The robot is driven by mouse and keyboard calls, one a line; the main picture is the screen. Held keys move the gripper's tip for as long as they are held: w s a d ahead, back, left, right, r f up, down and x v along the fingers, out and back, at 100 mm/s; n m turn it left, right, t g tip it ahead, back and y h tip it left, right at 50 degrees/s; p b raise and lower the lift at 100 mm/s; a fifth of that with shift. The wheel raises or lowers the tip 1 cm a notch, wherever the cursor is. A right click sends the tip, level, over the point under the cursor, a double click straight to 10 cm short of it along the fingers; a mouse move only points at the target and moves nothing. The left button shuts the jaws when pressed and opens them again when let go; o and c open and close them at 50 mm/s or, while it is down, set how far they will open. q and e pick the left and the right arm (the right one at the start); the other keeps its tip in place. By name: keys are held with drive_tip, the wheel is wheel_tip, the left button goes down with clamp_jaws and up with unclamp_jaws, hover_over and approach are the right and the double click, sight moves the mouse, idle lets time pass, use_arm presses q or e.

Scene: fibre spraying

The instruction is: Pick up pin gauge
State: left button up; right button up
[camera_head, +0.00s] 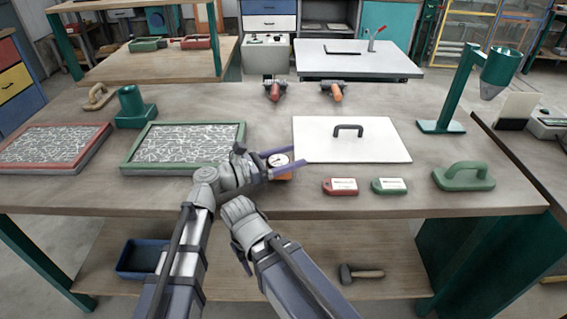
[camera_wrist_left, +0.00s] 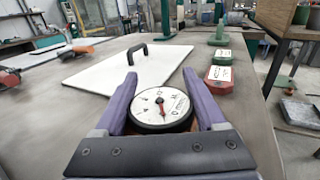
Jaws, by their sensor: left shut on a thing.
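The pin gauge is a round white dial with a black rim and a red needle. In the head view the pin gauge (camera_head: 278,160) is near the middle front of the workbench, with an orange body below the dial. My left gripper (camera_head: 297,158) has its purple fingers on either side of it and is shut on it. In the left wrist view the pin gauge (camera_wrist_left: 162,107) sits between the two fingers of my left gripper (camera_wrist_left: 160,77), dial facing the camera. Whether it touches the bench is unclear.
A white board (camera_head: 350,148) with a black handle lies just beyond the gauge. Red (camera_head: 340,187) and green (camera_head: 389,186) labelled blocks sit to its right, with a green float (camera_head: 463,178) farther right. A green-framed fibre tray (camera_head: 183,147) lies left.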

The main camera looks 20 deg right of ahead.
use_arm(q)
drive_tip(key=shift+r, duration=0.1)
wheel_tip(320, 180, up, 10)
drive_tip(key=p, duration=1)
drive_tip(key=shift+a, duration=0.1)
